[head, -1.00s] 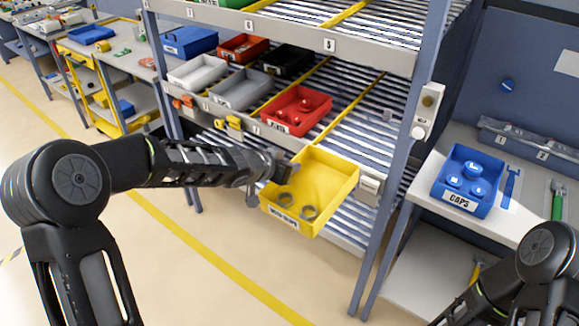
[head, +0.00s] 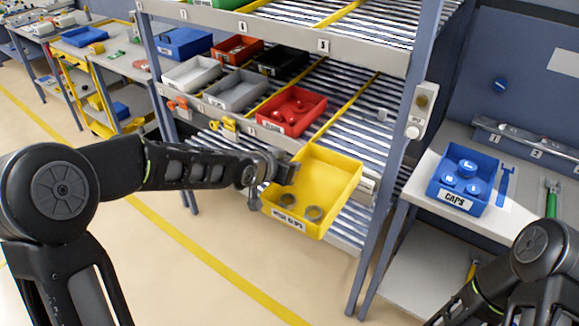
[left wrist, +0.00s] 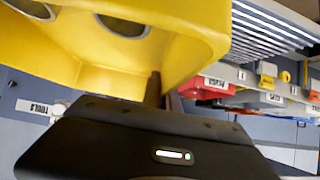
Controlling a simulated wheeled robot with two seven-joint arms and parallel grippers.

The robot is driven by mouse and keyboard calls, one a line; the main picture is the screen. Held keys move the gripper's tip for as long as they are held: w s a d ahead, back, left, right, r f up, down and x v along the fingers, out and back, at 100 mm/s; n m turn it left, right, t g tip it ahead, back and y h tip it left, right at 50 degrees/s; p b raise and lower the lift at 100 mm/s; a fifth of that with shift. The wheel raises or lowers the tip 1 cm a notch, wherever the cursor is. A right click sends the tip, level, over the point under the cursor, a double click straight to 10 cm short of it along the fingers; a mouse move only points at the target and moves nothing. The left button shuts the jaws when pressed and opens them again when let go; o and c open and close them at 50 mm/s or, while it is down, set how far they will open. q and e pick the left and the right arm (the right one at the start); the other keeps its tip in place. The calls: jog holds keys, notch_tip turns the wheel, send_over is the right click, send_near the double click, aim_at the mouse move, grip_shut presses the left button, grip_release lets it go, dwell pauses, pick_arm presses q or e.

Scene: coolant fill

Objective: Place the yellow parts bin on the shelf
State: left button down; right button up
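The yellow parts bin (head: 328,180) hangs in the air in front of the shelf rack, tilted, its labelled front toward the lower left. A few grey rings lie inside at its low end. My left gripper (head: 283,172) is at the bin's left wall and appears shut on it; the fingertips are partly hidden. In the left wrist view the yellow bin (left wrist: 120,45) fills the upper left, with a dark finger (left wrist: 154,88) against its wall. The shelf (head: 345,103) has a roller lane free to the right of the red bin. My right gripper is out of view; only its arm shows at the lower right.
The same shelf level holds a red bin (head: 291,110), a grey bin (head: 236,90), a white bin (head: 192,74) and a black bin (head: 281,60). A rack post (head: 405,140) stands right of the lane. A blue caps bin (head: 463,178) sits on the right bench.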

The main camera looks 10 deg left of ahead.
pick_arm(q)
jog(key=shift+s+d+r, duration=0.15)
jog(key=shift+s+r, duration=0.15)
jog(key=shift+r, duration=0.1)
jog(key=shift+s+a+r+n+y, duration=0.2)
jog(key=shift+s+n+y, duration=0.2)
jog(key=s+a+f+n+y, duration=0.2)
jog(key=s+a+n+y, duration=0.1)
jog(key=s+a, duration=0.2)
jog(key=shift+s+a+f+t, duration=0.15)
jog(key=shift+s+f+t, duration=0.2)
jog(key=shift+s, duration=0.5)
jog(key=shift+r, duration=0.15)
